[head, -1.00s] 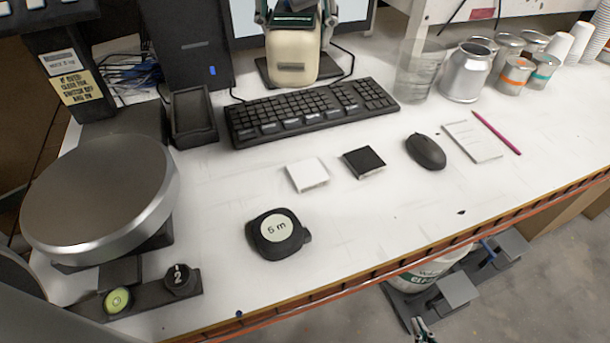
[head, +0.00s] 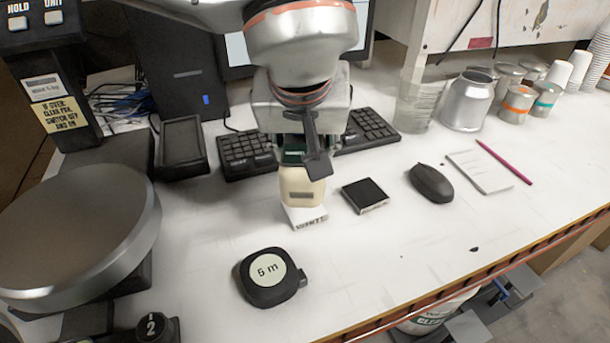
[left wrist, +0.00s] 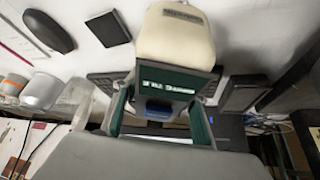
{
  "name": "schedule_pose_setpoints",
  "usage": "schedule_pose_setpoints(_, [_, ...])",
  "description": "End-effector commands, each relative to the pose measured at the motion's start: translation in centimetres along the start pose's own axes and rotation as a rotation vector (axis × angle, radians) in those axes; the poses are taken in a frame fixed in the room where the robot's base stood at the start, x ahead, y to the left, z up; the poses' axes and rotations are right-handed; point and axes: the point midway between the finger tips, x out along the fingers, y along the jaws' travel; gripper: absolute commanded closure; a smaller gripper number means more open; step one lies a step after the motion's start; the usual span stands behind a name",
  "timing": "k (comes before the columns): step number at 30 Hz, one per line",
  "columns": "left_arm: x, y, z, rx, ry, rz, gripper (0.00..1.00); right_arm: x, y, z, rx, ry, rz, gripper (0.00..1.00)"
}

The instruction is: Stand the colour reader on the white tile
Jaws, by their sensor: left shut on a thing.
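The colour reader (head: 301,184) is a cream block with a dark green and black top. My left gripper (head: 306,150) is shut on that upper part and holds the reader roughly upright. The reader's lower end is over the white tile (head: 309,220), hiding the tile's back portion. I cannot tell whether the two touch. In the left wrist view, the reader (left wrist: 175,38) is between the fingers of my left gripper (left wrist: 160,115), and the white tile is hidden. My right gripper is not in view.
A black tile (head: 364,195) lies just right of the white one. A tape measure (head: 270,275) is in front, a mouse (head: 431,182) to the right, and a keyboard (head: 245,153) behind. A scale with a round pan (head: 75,225) stands at left.

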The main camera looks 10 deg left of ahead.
Motion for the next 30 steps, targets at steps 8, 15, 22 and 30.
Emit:
schedule_pose_setpoints(8, [3.4,0.0,1.9,0.003,-0.003,-0.001,0.99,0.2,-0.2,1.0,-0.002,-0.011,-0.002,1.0])
schedule_pose_setpoints(15, [4.9,0.1,2.7,0.0,0.003,0.002,0.99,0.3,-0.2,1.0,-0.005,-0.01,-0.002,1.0])
schedule_pose_setpoints(22, [4.8,0.1,2.7,-0.001,0.005,0.002,0.99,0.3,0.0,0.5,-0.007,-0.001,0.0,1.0])
schedule_pose_setpoints(30, [5.1,0.0,2.9,0.0,0.002,0.0,0.41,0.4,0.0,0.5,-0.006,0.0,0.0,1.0])
